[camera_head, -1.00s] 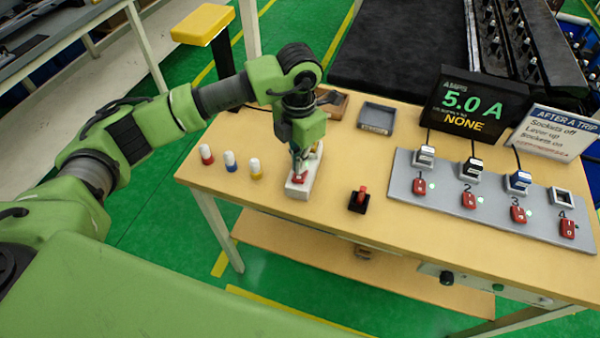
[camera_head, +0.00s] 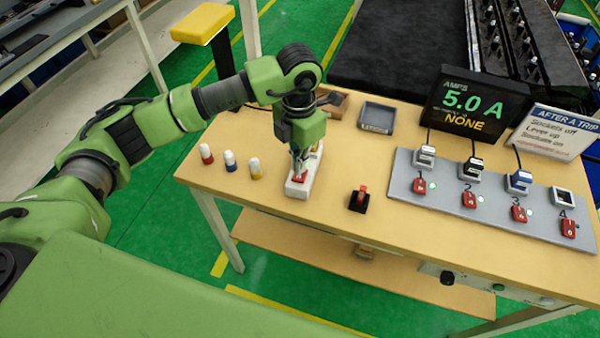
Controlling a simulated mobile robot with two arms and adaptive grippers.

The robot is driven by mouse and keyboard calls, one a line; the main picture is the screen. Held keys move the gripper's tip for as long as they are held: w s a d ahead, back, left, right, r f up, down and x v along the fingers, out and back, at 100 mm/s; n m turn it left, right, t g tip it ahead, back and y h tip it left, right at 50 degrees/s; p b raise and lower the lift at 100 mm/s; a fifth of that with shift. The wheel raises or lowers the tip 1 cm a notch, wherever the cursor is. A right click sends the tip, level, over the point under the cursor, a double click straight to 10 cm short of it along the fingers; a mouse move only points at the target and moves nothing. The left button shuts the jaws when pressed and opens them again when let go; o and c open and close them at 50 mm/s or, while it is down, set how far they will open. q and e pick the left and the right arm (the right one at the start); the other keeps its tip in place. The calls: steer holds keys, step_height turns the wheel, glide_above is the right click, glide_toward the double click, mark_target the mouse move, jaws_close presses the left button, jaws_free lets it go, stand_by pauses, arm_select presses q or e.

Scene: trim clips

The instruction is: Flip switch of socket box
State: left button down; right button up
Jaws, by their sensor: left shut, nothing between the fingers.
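The socket box (camera_head: 301,187) is a small white block on the wooden table, left of the middle. A red switch (camera_head: 299,177) shows on its near top. My left gripper (camera_head: 298,170) points down over the box, shut and empty, with its fingertips at or just above the red switch. I cannot tell whether they touch it. The gripper hides the rear part of the box. My right gripper is out of view.
A grey panel (camera_head: 405,192) with several plugs and red switches lies at the right. A black display (camera_head: 462,105) reads 5.0 A and NONE. A red lever (camera_head: 360,198) stands right of the box. Several capped bottles, including a blue one (camera_head: 230,161), stand left. A grey tray (camera_head: 377,117) lies behind.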

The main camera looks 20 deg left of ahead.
mark_target(299, 176)
arm_select(q)
steer(key=shift+f+b, duration=1.3)
steer(key=shift+f, duration=0.2)
stand_by(0.4)
steer(key=shift+s+r, duration=0.1)
steer(key=shift+r+p, duration=0.6)
steer(key=shift+r, duration=0.3)
steer(key=shift+r+p, duration=1.15)
steer(key=shift+r, duration=1.4)
